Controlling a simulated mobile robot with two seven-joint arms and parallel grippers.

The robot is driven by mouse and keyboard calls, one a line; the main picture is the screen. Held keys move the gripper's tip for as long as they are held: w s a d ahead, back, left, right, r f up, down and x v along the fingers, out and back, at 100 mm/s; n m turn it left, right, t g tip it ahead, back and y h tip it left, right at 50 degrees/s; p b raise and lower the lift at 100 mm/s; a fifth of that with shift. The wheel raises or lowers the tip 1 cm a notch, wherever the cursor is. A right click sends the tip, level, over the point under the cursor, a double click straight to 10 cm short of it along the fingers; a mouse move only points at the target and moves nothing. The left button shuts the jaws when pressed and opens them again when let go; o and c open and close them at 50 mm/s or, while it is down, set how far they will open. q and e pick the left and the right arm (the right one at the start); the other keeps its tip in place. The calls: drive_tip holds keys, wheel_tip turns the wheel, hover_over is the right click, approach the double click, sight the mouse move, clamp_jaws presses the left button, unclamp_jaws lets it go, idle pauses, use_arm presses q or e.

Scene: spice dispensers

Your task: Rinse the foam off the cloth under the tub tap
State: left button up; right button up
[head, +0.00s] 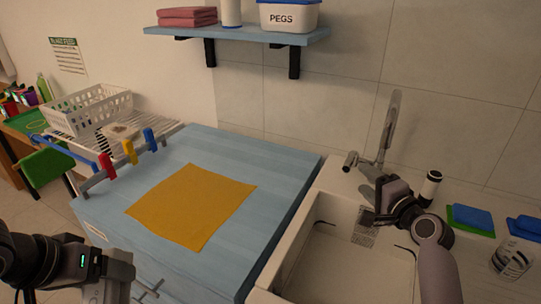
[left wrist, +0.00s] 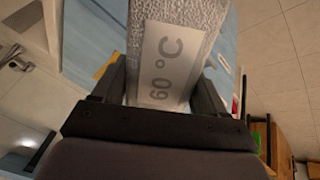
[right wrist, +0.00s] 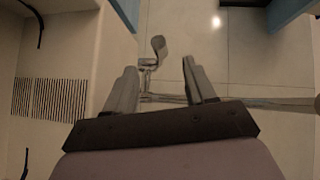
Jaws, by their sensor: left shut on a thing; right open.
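A flat yellow cloth (head: 192,205) lies spread on the blue counter; I see no foam on it. The tap (head: 385,140) stands behind the white tub (head: 300,240), with no water visible. My left gripper (left wrist: 160,78) is shut on a grey textured thing (left wrist: 190,14) with a "60 °C" label; in the head view only its hand shows at lower left. My right gripper (head: 374,207) is open and empty over the tub's back edge, in front of the tap. In the right wrist view, the tap (right wrist: 158,48) shows beyond the open fingers (right wrist: 160,72).
A rack with red, yellow and blue pegs (head: 128,152) stands at the counter's left edge. A white basket (head: 88,108) is farther left. A shelf (head: 240,33) hangs above.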

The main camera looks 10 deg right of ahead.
sight(352, 166)
use_arm(q)
drive_tip(key=shift+f, duration=0.25)
use_arm(e)
drive_tip(key=w, duration=0.4)
drive_tip(key=w+a+f, duration=0.1)
drive_tip(key=w, duration=0.2)
drive_tip(key=shift+w, duration=0.1)
use_arm(q)
drive_tip(key=shift+f+b, duration=0.65)
drive_tip(key=shift+b, duration=0.3)
use_arm(e)
drive_tip(key=shift+w+a+f, duration=0.1)
drive_tip(key=shift+w+f, duration=0.2)
drive_tip(key=shift+w, duration=0.6)
use_arm(q)
drive_tip(key=shift+f+b, duration=0.35)
use_arm(e)
drive_tip(key=shift+w+a, duration=0.1)
drive_tip(key=shift+w, duration=0.6)
drive_tip(key=shift+r, duration=0.1)
clamp_jaws()
